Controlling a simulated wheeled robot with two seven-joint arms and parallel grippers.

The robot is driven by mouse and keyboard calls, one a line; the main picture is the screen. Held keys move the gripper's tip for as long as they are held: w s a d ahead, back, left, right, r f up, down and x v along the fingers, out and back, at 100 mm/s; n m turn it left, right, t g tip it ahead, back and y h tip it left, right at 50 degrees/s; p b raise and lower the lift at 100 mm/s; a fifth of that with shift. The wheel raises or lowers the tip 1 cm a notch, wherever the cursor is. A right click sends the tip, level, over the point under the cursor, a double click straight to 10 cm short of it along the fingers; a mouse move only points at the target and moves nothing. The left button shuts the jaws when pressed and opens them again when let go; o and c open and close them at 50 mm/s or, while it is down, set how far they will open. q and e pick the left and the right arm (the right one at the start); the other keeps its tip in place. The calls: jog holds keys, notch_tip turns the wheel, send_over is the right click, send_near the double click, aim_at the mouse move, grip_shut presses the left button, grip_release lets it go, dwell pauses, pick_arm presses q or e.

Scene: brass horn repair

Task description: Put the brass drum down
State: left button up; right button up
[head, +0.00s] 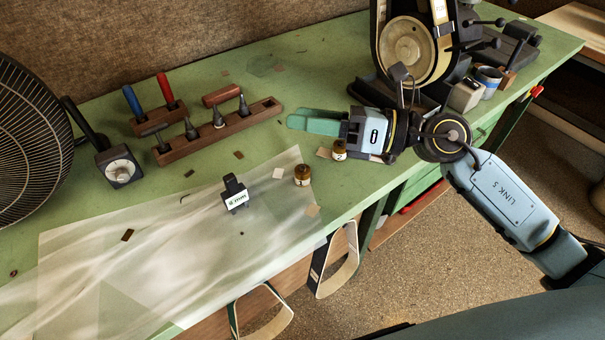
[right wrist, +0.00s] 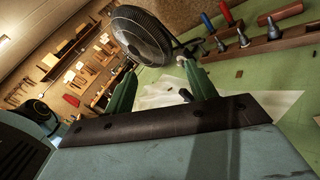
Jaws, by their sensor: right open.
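Two small brass-coloured cylinders with pale labels stand upright in the head view; I cannot tell which is the brass drum. One cylinder (head: 303,175) is at the corner of the translucent sheet (head: 150,255). The other cylinder (head: 339,149) is close beside my right gripper's body, on its near side. My right gripper (head: 293,119) reaches left over the green bench, its green fingers pointing toward the wooden tool rack. In the right wrist view its fingers (right wrist: 158,70) are spread, with nothing between them. My left gripper is not in view.
A black block labelled "5 mm" (head: 235,196) stands on the sheet. Wooden racks (head: 225,130) with screwdrivers and pointed tools lie behind. A fan (head: 30,140) is at left, a belt machine (head: 405,50) at back right. Belts (head: 335,265) hang at the front edge.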

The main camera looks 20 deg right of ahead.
jog(key=d+f+n+g+h, duration=0.3)
jog(key=f+n+h, duration=0.1)
jog(key=f, duration=0.1)
jog(key=n+h, duration=0.2)
jog(key=h, duration=0.2)
send_near(305, 167)
jog(key=shift+g, duration=0.4)
jog(key=x, duration=1)
jog(key=shift+w+a+f, duration=0.15)
jog(key=shift+w+a, duration=0.05)
jog(key=shift+w, duration=0.2)
jog(key=shift+c, duration=0.5)
jog(key=c, duration=1.1)
